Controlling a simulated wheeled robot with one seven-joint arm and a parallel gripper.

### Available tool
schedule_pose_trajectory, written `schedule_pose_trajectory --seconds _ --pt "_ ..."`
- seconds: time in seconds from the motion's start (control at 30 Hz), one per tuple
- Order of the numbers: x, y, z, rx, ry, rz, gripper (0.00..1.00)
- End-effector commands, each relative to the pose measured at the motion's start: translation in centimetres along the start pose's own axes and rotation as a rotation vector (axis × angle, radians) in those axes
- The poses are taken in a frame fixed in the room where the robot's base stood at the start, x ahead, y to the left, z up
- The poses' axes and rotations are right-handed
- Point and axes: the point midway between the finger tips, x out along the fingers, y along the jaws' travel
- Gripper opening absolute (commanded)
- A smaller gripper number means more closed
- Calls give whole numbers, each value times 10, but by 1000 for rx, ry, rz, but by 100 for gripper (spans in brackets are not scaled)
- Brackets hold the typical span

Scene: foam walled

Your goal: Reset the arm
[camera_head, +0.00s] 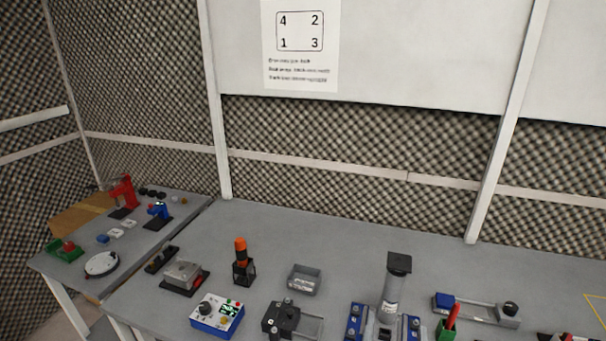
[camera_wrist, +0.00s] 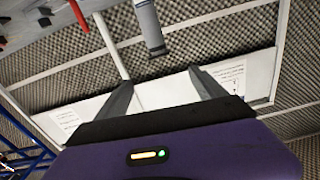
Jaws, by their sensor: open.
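My gripper (camera_wrist: 161,76) shows in the wrist view, with its two dark fingers spread wide apart and nothing between them. Its purple body with a small lit panel fills the bottom of that view. The wrist picture is turned over, with a table edge at the top left and the wall panels below. A grey cylinder (camera_wrist: 150,27) shows at the top middle, beyond the fingers. No part of my arm shows in the head view.
The grey table (camera_head: 250,232) carries a tall grey column device (camera_head: 391,285), an orange-topped piece (camera_head: 241,258), a small grey bin (camera_head: 303,279) and a blue-and-white control box (camera_head: 217,314). A second table (camera_head: 190,203) with several items stands left. The back strip of the main table is clear.

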Motion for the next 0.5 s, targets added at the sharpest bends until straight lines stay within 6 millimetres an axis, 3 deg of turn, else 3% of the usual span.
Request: schedule_pose_trajectory --seconds 0.23,0.5 --pt "0 -4 -13 105 46 -21 80" --pt "-12 -6 -53 237 171 -76 80"
